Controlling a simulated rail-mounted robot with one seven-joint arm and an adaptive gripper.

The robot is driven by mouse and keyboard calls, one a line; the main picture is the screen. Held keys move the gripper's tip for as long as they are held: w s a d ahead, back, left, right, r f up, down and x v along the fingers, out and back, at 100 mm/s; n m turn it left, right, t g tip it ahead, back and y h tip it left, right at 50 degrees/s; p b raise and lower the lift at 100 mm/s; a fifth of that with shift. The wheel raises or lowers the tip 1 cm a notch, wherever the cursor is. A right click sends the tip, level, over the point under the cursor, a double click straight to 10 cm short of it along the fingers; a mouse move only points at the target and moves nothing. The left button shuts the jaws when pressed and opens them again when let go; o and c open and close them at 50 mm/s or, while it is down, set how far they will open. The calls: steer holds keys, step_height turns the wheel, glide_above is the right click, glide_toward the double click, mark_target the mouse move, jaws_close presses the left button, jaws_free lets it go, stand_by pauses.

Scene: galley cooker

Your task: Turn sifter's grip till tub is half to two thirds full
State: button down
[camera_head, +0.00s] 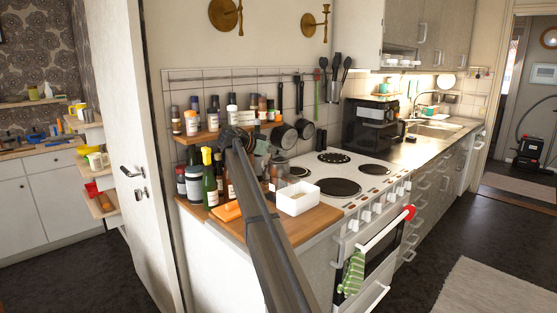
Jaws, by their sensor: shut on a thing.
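The tub (297,203) is a small white open box on the wooden counter, left of the cooker. My arm reaches up from the bottom edge and bends over at the top, and my gripper (262,163) hangs down just left of and behind the tub. My gripper is shut on what appears to be the sifter (279,172), a small greyish piece above the tub's back left edge. The fingers and the sifter's grip are dark, small and partly hidden by my arm. The tub's inside looks pale, and its fill level cannot be told.
Bottles and jars stand on a wall shelf (188,137) and on the wooden counter (318,216) behind my arm. An orange item (227,211) lies left of the tub. The white cooker (372,197) is to the right, with pans (285,136) hanging behind it.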

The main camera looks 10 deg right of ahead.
steer(key=shift+d+f+m+g+h+b, duration=0.1)
steer(key=shift+m+g+h+b, duration=0.35)
steer(key=shift+m+g, duration=0.7)
steer(key=shift+g, duration=0.25)
steer(key=c, duration=1)
jaws_free()
steer(key=shift+d, duration=0.15)
steer(key=shift+v, duration=3.85)
steer(key=shift+s, duration=0.1)
